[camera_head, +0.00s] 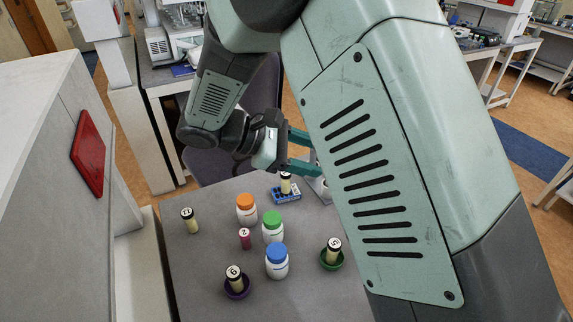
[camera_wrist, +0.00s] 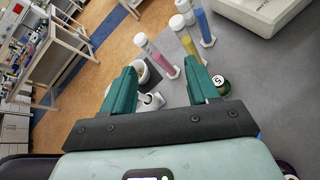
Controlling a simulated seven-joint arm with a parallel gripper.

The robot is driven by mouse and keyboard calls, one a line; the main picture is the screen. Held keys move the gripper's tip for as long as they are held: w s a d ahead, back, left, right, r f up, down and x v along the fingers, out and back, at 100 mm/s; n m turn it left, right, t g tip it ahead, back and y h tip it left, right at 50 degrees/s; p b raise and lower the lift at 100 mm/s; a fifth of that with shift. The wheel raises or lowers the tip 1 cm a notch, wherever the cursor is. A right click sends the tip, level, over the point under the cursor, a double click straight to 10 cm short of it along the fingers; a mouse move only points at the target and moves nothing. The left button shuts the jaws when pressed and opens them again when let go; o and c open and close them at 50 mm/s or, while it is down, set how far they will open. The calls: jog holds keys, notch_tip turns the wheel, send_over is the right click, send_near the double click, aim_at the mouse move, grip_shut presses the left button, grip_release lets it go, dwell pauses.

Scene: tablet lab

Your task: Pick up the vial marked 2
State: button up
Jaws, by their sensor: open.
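The vial marked 2 (camera_head: 245,240) is small and red-pink with a pale cap. In the head view it stands upright on the grey table, among the bottles. I cannot make it out in the wrist view. My gripper (camera_head: 308,153) is in the air beyond the back of the table, up and to the right of this vial and well apart from it. In the wrist view my gripper (camera_wrist: 160,68) has its two teal fingers spread wide with nothing held between them. My arm hides the right part of the table in the head view.
Bottles with orange (camera_head: 246,211), green (camera_head: 272,229) and blue (camera_head: 277,263) caps stand close to the vial. Other vials stand at the left (camera_head: 190,222), in a purple bowl (camera_head: 238,292), in a green bowl (camera_head: 331,267) and in a blue rack (camera_head: 288,198).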

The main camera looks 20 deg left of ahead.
jog(key=s+a+f+n+t, duration=0.3)
jog(key=a+f+n+t, duration=0.25)
jog(key=a+f, duration=0.6)
jog(key=n+t+y, duration=0.4)
jog(key=n+t, duration=0.1)
jog(key=n, duration=0.1)
send_near(244, 232)
jog(key=x, duration=0.3)
jog(key=shift+f, duration=0.2)
jog(key=shift+s+f+n, duration=0.15)
jog(key=shift+f+n, duration=0.1)
jog(key=x, duration=0.7)
jog(key=c, duration=1)
